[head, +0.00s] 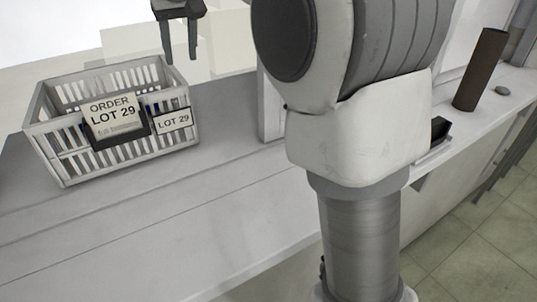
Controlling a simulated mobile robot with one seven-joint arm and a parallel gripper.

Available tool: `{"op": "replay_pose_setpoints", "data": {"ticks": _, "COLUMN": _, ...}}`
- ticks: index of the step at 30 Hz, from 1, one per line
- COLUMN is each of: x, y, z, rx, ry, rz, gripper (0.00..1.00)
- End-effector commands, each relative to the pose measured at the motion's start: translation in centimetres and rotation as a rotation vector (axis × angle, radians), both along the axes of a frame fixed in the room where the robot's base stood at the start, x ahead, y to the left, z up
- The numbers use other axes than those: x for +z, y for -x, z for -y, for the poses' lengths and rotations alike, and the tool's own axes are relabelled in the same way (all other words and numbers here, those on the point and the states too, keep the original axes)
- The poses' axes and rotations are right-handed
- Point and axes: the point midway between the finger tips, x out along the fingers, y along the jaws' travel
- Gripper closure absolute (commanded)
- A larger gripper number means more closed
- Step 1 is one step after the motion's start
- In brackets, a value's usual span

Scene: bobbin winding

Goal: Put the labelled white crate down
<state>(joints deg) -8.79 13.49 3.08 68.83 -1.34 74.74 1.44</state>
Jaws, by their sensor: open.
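A white slatted crate (52,133) stands on the grey-white worktop at the left in the head view. It bears a card reading "ORDER LOT 29" in a dark holder and a smaller "LOT 29" label on its front. Some dark blue things show through its slats, too hidden to name. My gripper (180,57) is open, above and to the right of the crate's back corner in the picture, and it appears apart from the crate. Nothing shows between its fingers.
The worktop (200,225) is clear in front of the crate. A brown tube (481,70) stands at the right, with a small grey object (502,91) beside it. A black item (438,130) is partly hidden behind my arm. Pale blocky shapes stand behind the crate.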

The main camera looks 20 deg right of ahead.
Motion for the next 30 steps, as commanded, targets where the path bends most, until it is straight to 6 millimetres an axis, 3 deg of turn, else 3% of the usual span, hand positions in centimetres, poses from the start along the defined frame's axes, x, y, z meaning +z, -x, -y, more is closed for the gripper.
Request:
{"op": "replay_pose_setpoints", "data": {"ticks": 4, "x": 0.1, "y": 5.1, "z": 2.5, "rx": -0.03, "ry": 0.004, "rz": 0.019, "gripper": 0.55}}
{"op": "replay_pose_setpoints", "data": {"ticks": 10, "x": -1.9, "y": 12.6, "z": 5.5, "rx": -0.073, "ry": 0.006, "rz": 0.043, "gripper": 0.55}}
{"op": "replay_pose_setpoints", "data": {"ticks": 14, "x": -4.4, "y": 17.5, "z": 7.2, "rx": -0.102, "ry": 0.006, "rz": 0.056, "gripper": 0.55}}
{"op": "replay_pose_setpoints", "data": {"ticks": 21, "x": -10.6, "y": 25.8, "z": 9.4, "rx": -0.153, "ry": -0.001, "rz": 0.081, "gripper": 0.55}}
{"op": "replay_pose_setpoints", "data": {"ticks": 25, "x": -13.4, "y": 28.6, "z": 10.0, "rx": -0.17, "ry": -0.005, "rz": 0.089, "gripper": 0.55}}
{"op": "replay_pose_setpoints", "data": {"ticks": 30, "x": -15.1, "y": 30.0, "z": 10.2, "rx": -0.179, "ry": -0.008, "rz": 0.092, "gripper": 0.55}}
